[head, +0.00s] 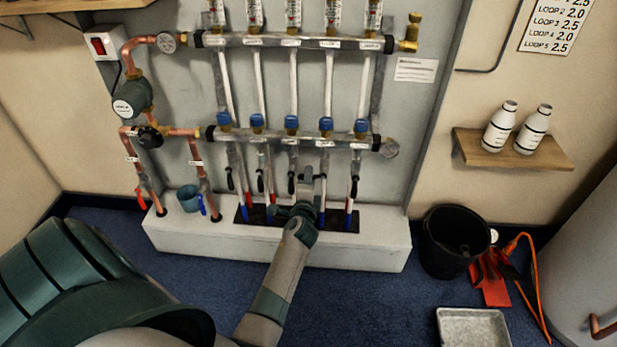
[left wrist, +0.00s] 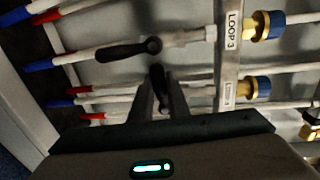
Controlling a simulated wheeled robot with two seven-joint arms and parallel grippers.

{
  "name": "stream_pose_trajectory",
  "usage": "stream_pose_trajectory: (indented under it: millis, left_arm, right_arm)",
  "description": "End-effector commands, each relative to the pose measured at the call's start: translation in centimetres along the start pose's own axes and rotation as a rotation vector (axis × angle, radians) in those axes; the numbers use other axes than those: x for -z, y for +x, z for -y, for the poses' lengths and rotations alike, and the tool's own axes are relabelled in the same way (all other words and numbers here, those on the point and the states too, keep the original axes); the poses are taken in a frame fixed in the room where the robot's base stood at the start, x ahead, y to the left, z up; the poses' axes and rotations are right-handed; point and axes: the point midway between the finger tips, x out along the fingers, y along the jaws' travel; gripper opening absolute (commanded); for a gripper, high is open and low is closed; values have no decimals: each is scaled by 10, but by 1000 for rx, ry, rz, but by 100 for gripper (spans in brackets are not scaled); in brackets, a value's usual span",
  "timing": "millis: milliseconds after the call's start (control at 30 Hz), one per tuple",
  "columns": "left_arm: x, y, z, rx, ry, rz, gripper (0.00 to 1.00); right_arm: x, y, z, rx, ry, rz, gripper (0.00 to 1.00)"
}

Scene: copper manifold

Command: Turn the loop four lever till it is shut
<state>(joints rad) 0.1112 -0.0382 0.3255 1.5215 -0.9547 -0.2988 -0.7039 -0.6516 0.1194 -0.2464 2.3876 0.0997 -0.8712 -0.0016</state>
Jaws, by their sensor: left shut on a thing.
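The lower manifold bar (head: 300,138) carries a row of blue-capped valves, with black levers on the pipes below. My left gripper (head: 306,180) is at the loop four pipe, fourth from the left, and hides most of its lever in the head view. In the left wrist view my left gripper (left wrist: 160,98) is shut on the black loop four lever (left wrist: 157,73). Its visible part points across the pipe, towards loop three; its pivot is hidden. The loop three lever (left wrist: 122,50) lies roughly along its own pipe, close beside my fingers. My right gripper is not in view.
The loop five lever (head: 354,186) hangs just right of my gripper. A white plinth (head: 370,251) runs below the manifold. A black bucket (head: 452,262), red tools (head: 488,283) and a grey tray (head: 473,328) are on the floor at right. A blue cup (head: 189,198) stands at left.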

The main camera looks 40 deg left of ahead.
Motion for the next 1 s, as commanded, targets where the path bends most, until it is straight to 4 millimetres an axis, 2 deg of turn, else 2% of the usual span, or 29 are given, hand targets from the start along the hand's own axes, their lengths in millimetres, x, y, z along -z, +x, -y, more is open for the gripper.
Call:
stream_pose_trajectory:
  millis: [433,467,500,533,1000]
  left_arm:
    - [0,1,4,6,22,2,0]
    - [0,1,4,6,22,2,20]
    - [0,1,4,6,22,2,30]
    - [0,1,4,6,22,2,33]
    - [-1,0,3,2,18,2,33]
  right_arm:
    - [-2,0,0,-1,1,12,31]
    - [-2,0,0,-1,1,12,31]
    - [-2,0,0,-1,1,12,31]
    - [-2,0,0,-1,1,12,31]
    - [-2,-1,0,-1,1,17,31]
